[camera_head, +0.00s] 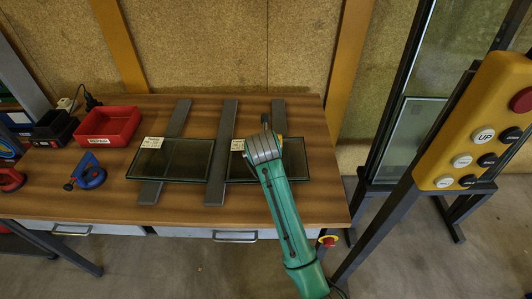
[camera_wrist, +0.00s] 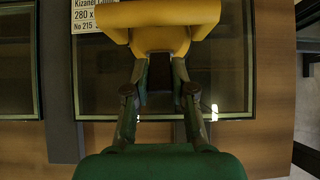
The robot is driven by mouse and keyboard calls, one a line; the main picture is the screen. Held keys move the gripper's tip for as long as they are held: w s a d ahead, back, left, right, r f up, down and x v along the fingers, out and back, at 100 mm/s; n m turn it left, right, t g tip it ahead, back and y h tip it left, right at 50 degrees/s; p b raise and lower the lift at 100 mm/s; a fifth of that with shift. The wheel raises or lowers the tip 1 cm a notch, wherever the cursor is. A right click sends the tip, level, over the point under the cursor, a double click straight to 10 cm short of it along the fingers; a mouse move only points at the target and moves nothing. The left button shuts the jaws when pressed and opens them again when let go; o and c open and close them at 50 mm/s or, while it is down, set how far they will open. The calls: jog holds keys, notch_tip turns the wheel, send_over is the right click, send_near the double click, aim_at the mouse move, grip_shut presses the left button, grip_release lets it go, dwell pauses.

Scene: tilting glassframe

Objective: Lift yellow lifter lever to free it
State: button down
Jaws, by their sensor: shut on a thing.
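The yellow lifter (camera_wrist: 160,14) fills the top middle of the wrist view, over a dark glass pane (camera_wrist: 224,80). My gripper (camera_wrist: 160,76) has its two fingers closed on the lifter's lower part, one on each side of a dark piece between them. The lever's exact angle is hard to tell. In the head view my gripper (camera_head: 266,147) is above the right-hand glass pane (camera_head: 300,165), and only a small yellow bit of the lifter (camera_head: 280,144) shows beside it. The rest is hidden by my arm.
A second glass pane (camera_head: 185,160) lies to the left on grey bars (camera_head: 222,150). A blue lifter (camera_head: 90,172), a red lifter (camera_head: 10,179) and a red box (camera_head: 105,126) are on the table's left. A yellow button panel (camera_head: 478,118) and a dark frame stand at right.

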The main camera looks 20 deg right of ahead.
jog(key=c, duration=1)
grip_release()
jog(key=shift+f, duration=0.1)
jog(key=shift+o, duration=0.2)
jog(key=v, duration=1.2)
